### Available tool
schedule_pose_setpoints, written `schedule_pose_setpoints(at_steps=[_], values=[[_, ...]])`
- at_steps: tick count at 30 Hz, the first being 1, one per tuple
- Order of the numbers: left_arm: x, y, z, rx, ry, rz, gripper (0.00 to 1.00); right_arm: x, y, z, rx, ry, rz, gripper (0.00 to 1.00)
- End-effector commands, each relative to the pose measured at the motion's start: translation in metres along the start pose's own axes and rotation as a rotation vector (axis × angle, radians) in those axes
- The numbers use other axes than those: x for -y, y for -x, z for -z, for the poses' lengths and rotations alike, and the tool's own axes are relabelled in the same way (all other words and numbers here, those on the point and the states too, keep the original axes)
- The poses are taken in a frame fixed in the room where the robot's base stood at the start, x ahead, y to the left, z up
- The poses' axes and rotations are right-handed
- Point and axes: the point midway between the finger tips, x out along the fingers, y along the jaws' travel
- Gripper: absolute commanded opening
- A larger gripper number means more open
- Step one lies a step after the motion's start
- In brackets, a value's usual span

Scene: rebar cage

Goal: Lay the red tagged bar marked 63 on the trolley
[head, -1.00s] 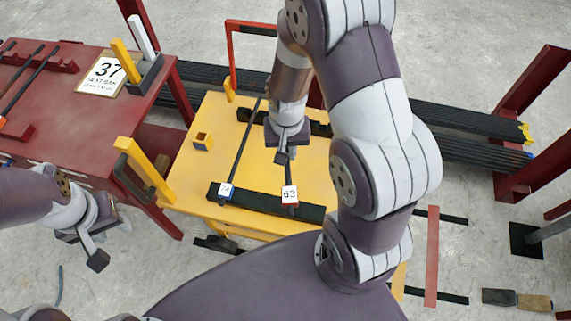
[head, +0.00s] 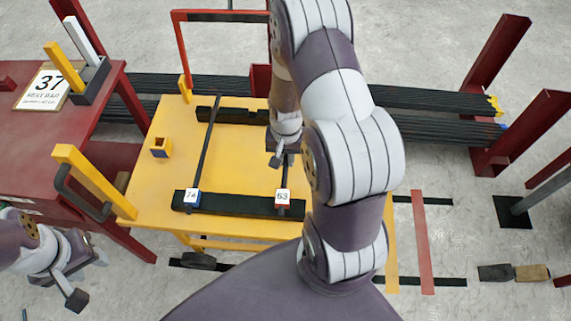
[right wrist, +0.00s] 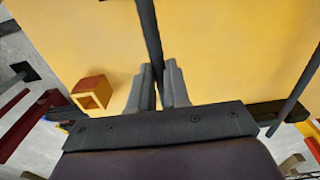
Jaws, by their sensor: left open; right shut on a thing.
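The bar marked 63 (head: 284,178) is thin and dark, with a red-edged white tag at its near end. The tag is at the front black rest (head: 236,204) of the yellow trolley (head: 245,160); I cannot tell whether the bar touches the rest. My right gripper (head: 282,155) is shut around the bar above the trolley top. In the right wrist view the bar (right wrist: 149,40) runs between the fingers (right wrist: 158,82). My arm hides the bar's far end. My left gripper (head: 80,282) is open and empty, left of the trolley.
A bar with a blue tag marked 74 (head: 203,150) lies across both rests, left of bar 63. A yellow socket (head: 161,147) and a handle post (head: 95,182) are at the trolley's left. A red table with a 37 sign (head: 45,87) stands further left. Dark bars (head: 440,98) lie behind.

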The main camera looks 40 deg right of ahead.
Motion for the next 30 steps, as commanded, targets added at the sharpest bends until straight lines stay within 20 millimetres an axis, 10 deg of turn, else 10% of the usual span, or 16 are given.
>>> schedule_pose_setpoints(at_steps=[21,24,30], values=[[0.0,-0.01,-0.001,0.0,0.0,0.0,0.43,0.0,-0.046,0.005,-0.001,0.001,0.0,0.0],[0.0,-0.009,-0.001,0.0,0.0,0.0,0.43,0.0,-0.046,0.004,0.001,0.001,0.0,0.42],[0.0,-0.009,-0.001,0.0,0.0,0.0,0.43,0.0,-0.045,0.004,0.001,0.001,0.0,0.42]])
